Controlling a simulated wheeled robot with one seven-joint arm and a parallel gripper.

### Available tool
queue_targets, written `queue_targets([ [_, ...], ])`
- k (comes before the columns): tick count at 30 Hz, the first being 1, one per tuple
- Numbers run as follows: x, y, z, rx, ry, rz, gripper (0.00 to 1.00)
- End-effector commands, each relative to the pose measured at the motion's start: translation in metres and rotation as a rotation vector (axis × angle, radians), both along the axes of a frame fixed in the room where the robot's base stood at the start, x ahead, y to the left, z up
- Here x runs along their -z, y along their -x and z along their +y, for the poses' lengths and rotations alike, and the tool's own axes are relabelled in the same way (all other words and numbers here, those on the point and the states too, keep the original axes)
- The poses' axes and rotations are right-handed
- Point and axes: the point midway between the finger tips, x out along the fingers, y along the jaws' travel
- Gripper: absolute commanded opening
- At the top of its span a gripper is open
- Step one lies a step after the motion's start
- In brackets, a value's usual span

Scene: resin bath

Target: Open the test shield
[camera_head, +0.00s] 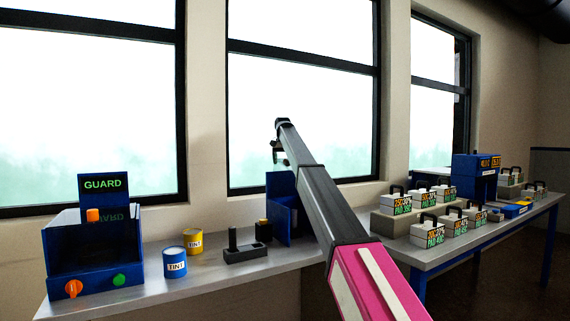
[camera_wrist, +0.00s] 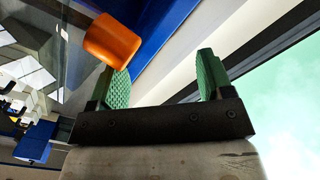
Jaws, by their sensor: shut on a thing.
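A blue panelled unit (camera_head: 280,188), which looks like the test shield, stands on the bench by the window, partly hidden behind my arm. My gripper (camera_head: 279,153) is just above it, small and dark in the head view. In the wrist view my gripper (camera_wrist: 163,62) has green pads on both sides. An orange knob (camera_wrist: 112,38) sits at the left fingertip, with a blue panel (camera_wrist: 160,28) beside it. The knob is the only thing at the fingers. Its exact seat between the pads is not clear.
A blue GUARD box (camera_head: 95,250) with an orange handle stands at the left. A blue tint can (camera_head: 175,262), a yellow can (camera_head: 193,242) and a dark lever block (camera_head: 246,252) are on the bench. Several labelled cases (camera_head: 427,233) fill the right side.

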Motion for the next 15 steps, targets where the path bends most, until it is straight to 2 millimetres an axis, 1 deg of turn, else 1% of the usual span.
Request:
queue_targets([
  [1,-0.005,0.001,0.010,-0.005,-0.010,0.006,0.58],
  [15,-0.017,-0.021,0.025,-0.006,-0.010,0.005,0.58],
])
